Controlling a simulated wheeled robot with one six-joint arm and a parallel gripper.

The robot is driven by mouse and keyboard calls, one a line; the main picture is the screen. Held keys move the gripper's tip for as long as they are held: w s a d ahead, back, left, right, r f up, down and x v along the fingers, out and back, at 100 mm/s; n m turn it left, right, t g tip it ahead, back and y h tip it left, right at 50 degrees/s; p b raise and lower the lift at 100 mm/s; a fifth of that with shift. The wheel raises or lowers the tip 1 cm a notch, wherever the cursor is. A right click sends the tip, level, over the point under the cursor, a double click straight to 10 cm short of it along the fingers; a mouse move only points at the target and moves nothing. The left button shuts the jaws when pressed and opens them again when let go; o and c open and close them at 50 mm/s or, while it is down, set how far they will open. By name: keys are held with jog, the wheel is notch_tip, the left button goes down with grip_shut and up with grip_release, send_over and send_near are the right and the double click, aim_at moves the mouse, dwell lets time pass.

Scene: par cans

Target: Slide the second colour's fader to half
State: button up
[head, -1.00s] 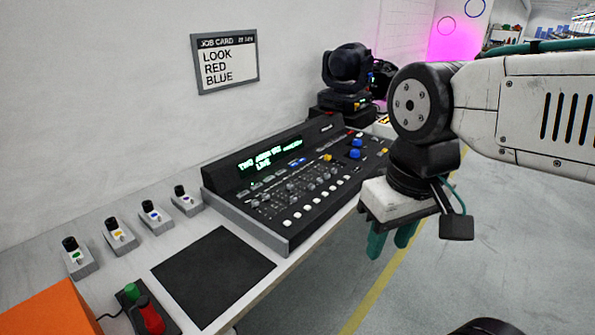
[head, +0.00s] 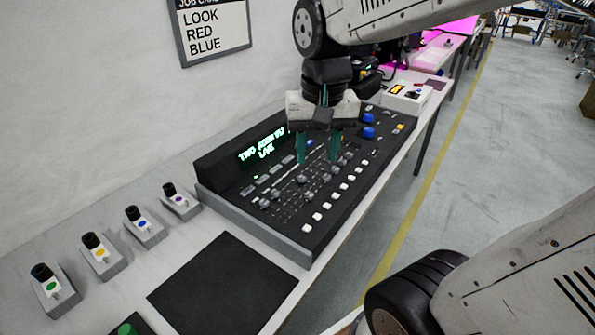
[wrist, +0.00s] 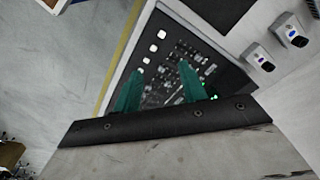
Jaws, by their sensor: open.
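The lighting console (head: 225,195) stands on the bench, its green-lit screen (head: 262,150) at the back left of its top. Rows of faders with grey caps (head: 276,190) cover its middle, with white buttons (head: 330,205) along the front. My gripper (head: 318,160) is above the fader area, its two green fingers pointing down and apart, with nothing between them. In the wrist view the gripper (wrist: 160,85) is open over the console face (wrist: 215,60). The fingers hide some faders, and I cannot tell which fader is the second colour's. A job card (head: 213,30) on the wall reads LOOK RED BLUE.
Several small switch boxes with coloured dots (head: 100,255) stand along the wall to the left. A black mat (head: 222,283) lies in front of them. A white box (head: 405,97) sits beyond the console.

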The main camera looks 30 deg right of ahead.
jog(key=w+d+f+m, duration=0.3)
jog(key=w, duration=0.5)
jog(key=m, duration=0.6)
send_near(302, 176)
jog(key=shift+w+a+f+g, duration=0.1)
jog(key=shift+w+f+g, duration=0.1)
jog(key=shift+g, duration=0.2)
notch_tip(302, 176, down, 7)
jog(key=shift+r, duration=0.1)
jog(key=shift+f, duration=0.6)
jog(key=shift+w, duration=0.1)
grip_shut()
